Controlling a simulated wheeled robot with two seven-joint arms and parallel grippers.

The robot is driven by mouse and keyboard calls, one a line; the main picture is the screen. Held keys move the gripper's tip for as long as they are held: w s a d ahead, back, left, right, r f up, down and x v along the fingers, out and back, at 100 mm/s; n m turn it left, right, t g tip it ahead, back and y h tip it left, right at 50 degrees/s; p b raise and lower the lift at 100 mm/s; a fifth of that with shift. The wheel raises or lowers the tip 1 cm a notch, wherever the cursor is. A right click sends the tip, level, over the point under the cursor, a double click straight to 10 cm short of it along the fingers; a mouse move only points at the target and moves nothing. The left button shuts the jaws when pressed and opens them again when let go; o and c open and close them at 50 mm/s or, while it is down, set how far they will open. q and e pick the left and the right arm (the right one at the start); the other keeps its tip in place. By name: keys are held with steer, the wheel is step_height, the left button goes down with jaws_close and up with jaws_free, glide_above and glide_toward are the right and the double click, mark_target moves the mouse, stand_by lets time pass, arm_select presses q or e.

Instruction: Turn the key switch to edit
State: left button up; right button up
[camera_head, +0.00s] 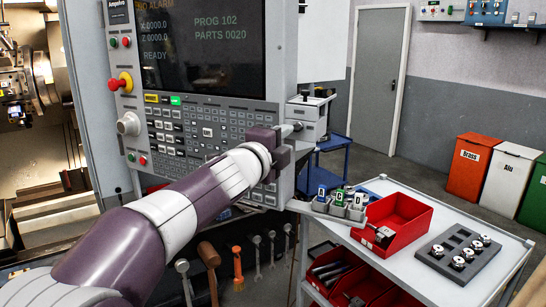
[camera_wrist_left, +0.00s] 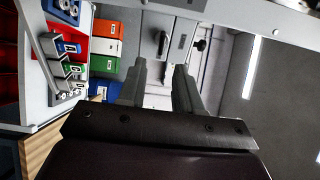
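The machine's control panel (camera_head: 200,130) stands at the middle left in the head view, with its screen (camera_head: 200,45) reading READY and several rows of keys below. A red emergency button (camera_head: 120,82) and a grey dial (camera_head: 128,124) sit on its left side. I cannot make out the key switch or its position; my arm and gripper cover part of the panel's lower right. My left gripper (camera_head: 297,136) is at the panel's right edge, pointing right. In the wrist view its two fingers (camera_wrist_left: 160,72) stand apart with nothing between them. My right gripper is not in view.
A white cart (camera_head: 455,215) at right carries a red bin (camera_head: 395,222), tagged cups (camera_head: 340,203) and a dark tray (camera_head: 458,262) with several metal parts. A grey device (camera_head: 308,115) stands behind the gripper. Tools hang below the panel, including a mallet (camera_head: 209,255).

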arm_select(q)
steer(key=v, duration=0.6)
